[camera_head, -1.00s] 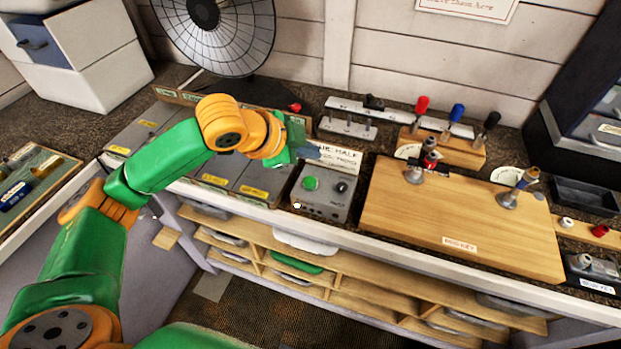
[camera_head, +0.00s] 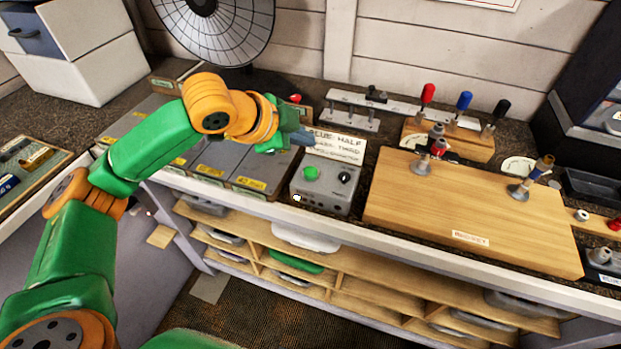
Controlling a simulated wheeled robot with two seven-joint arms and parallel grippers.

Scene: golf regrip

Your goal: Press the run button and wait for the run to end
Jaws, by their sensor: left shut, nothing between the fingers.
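The run button appears to be the green round button (camera_head: 310,173) on top of a small grey control box (camera_head: 322,199). The box also has a black knob (camera_head: 345,177) and a small white spot on its lower left front. A white card (camera_head: 336,146) with handwriting stands behind the box. My left gripper (camera_head: 306,137) is shut and empty. In the picture it is just above the green button, in front of the card's left edge, and apart from the button. My right gripper is out of view.
Right of the box lies a wooden board (camera_head: 470,217) with clamps on it. A wooden block (camera_head: 447,141) holds red, blue and black-handled tools. A round fan-like dish (camera_head: 222,30) stands behind my left arm. Grey lidded bins (camera_head: 215,160) lie left of the box.

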